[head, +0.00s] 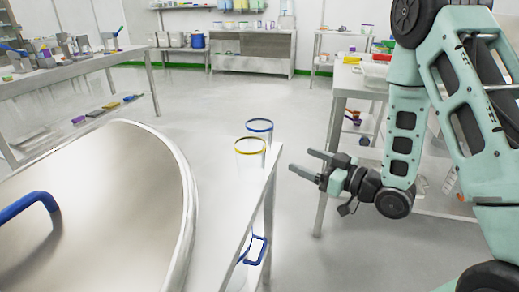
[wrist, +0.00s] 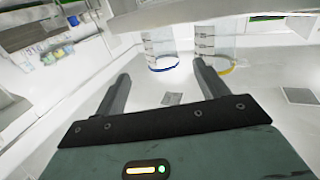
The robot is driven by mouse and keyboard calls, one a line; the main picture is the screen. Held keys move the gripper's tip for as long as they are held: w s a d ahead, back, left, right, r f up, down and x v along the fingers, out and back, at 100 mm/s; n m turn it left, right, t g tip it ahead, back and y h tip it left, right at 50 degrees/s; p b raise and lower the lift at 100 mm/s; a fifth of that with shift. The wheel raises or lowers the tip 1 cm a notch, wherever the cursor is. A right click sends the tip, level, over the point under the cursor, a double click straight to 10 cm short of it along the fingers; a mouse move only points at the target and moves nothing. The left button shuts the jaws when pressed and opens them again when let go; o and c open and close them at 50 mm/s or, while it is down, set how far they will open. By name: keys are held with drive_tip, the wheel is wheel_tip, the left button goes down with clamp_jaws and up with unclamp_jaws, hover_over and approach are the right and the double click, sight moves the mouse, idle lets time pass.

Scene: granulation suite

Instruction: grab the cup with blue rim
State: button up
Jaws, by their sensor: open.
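The clear cup with a blue rim (head: 260,130) stands on a narrow white ledge in the middle of the head view, partly hidden by a clear cup with a yellow rim (head: 250,160) in front of it. My gripper (head: 302,163) is to the right of both cups, apart from them, with its fingers pointing left. In the wrist view, which looks upside down, the blue-rimmed cup (wrist: 160,45) shows beyond the gap between the open, empty fingers (wrist: 161,72). The yellow-rimmed cup (wrist: 218,45) shows just right of it.
A large metal vessel lid (head: 110,200) with a blue handle fills the lower left. A blue bracket handle (head: 257,250) hangs below the ledge. A laden bench (head: 75,68) is at the left and a white table (head: 345,85) at the right. The floor behind is clear.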

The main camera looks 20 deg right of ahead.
sight(268, 145)
drive_tip(key=b+x, duration=0.1)
drive_tip(key=x, duration=0.9)
drive_tip(key=shift+a+b, duration=0.1)
drive_tip(key=shift+b, duration=0.25)
drive_tip(key=shift+x, duration=2.95)
drive_tip(key=shift+w+r, duration=0.1)
drive_tip(key=shift+r, duration=0.1)
drive_tip(key=c, duration=0.7)
